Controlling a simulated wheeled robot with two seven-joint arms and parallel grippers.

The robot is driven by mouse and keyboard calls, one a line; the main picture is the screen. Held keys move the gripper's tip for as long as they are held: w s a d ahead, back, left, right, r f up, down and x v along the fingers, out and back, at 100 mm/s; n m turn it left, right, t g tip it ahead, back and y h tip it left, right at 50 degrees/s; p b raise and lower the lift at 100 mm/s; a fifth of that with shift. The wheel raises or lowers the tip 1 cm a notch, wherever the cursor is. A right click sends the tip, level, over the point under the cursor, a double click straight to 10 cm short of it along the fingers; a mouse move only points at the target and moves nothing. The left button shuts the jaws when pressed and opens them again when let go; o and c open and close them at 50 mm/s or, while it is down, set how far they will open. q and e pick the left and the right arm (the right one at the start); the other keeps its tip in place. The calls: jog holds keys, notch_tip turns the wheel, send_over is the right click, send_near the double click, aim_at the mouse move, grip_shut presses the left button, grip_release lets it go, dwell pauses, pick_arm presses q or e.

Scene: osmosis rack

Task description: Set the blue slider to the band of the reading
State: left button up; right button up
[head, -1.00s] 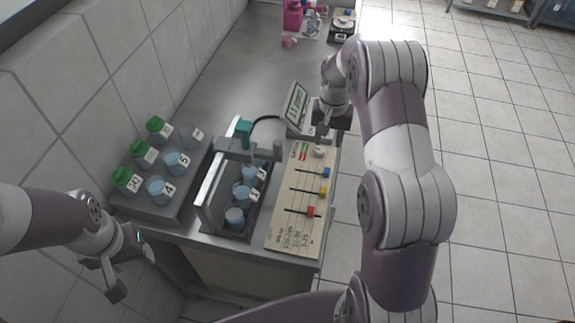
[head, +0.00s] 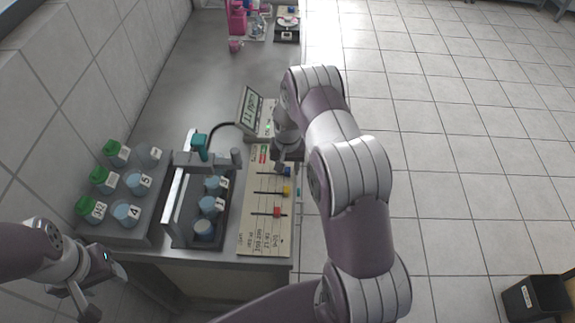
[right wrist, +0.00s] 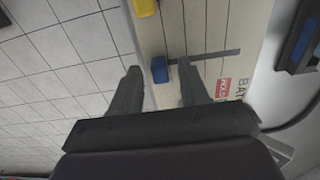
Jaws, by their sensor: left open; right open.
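The blue slider (head: 287,171) sits at the right end of its slot on the cream board (head: 262,228). In the right wrist view the blue slider (right wrist: 160,69) lies between my right gripper's fingertips, nearer the left one. Its dark slot runs off to the right. My right gripper (right wrist: 160,80) is open, with its tips around the knob, and I see no clear contact. In the head view the right gripper (head: 281,163) partly covers the board's upper part. The reading display (head: 249,107) stands behind the board; its digits are too small to read surely. My left gripper (head: 82,303) is open and empty at lower left.
The yellow slider (head: 287,190) and red slider (head: 277,211) sit below the blue one. A rack with blue cups (head: 204,229) stands left of the board, and a grey tray (head: 150,226) with green-capped jars further left. A black bin (head: 535,298) is on the floor.

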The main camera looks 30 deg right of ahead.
grip_shut()
jog(key=shift+w+a+f+b, duration=0.15)
jog(key=shift+w+a+b, duration=0.35)
jog(key=shift+a+b, duration=0.25)
jog(key=shift+w+a, duration=0.1)
jog(key=shift+a, duration=0.15)
grip_release()
jog(key=shift+r, duration=0.2)
notch_tip(320, 180, up, 13)
jog(key=b, duration=0.2)
jog(key=shift+f+b, duration=0.15)
jog(key=shift+b, duration=0.15)
